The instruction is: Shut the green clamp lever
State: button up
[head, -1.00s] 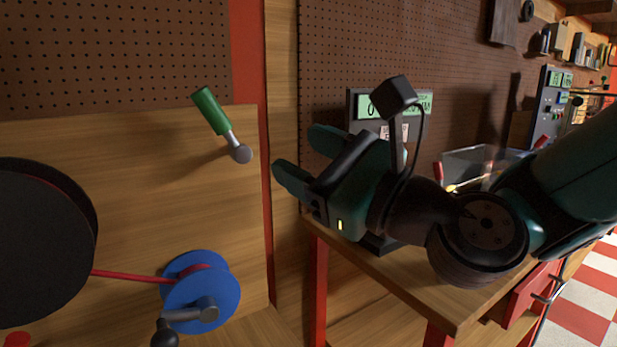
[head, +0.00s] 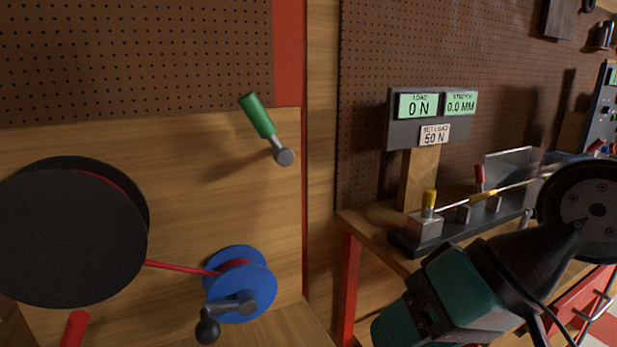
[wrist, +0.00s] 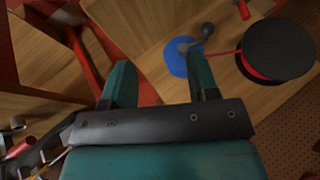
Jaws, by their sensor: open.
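The green clamp lever (head: 258,116) stands out from the wooden panel in the head view, its green handle tilted up and to the left from a grey pivot (head: 284,157). My gripper (head: 385,328) is low and to the right of the lever, well apart from it, in front of the bench. In the wrist view my gripper (wrist: 162,75) shows two teal fingers spread apart with nothing between them. The lever does not show in the wrist view.
A blue spool (head: 262,287) with a crank and a large black reel (head: 70,235), joined by a red line, are on the panel below the lever. A bench (head: 365,228) at right holds a load tester (head: 400,130). The space before the lever looks clear.

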jog(key=s+d+n+h, duration=0.1)
jog(key=s+d+n+g+h, duration=0.1)
jog(key=d, duration=0.1)
jog(key=s+d+f+n+g+h, duration=0.1)
jog(key=d, duration=0.1)
jog(key=shift+s+n, duration=0.1)
jog(key=shift+n, duration=0.3)
jog(key=shift+a, duration=0.1)
dwell(1.5)
